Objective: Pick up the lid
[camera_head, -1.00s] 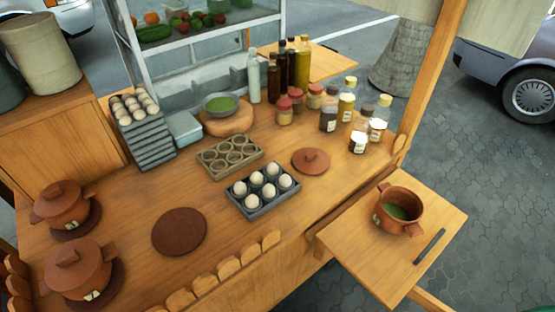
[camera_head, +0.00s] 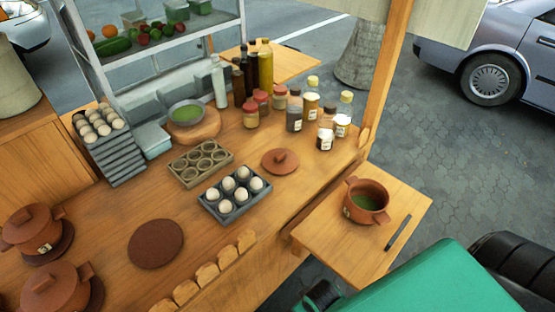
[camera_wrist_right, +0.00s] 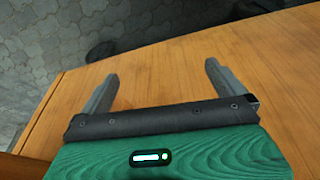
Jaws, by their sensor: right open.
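The brown clay lid (camera_head: 280,161) with a round knob lies flat on the counter, right of the egg tray, in the head view. An open clay pot (camera_head: 366,200) with green contents stands on the side shelf at the right. In the head view my right arm comes in at the lower right, green and black, with its gripper low near the shelf and well short of the lid. In the right wrist view my right gripper (camera_wrist_right: 160,88) is open and empty, its two grey fingers apart over wooden boards. The lid is not in that view. My left gripper is not in view.
A grey tray of eggs (camera_head: 235,194) and an empty tray (camera_head: 201,162) stand left of the lid. Several jars and bottles (camera_head: 295,112) stand behind it. A dark bar (camera_head: 398,233) lies on the side shelf (camera_head: 340,258).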

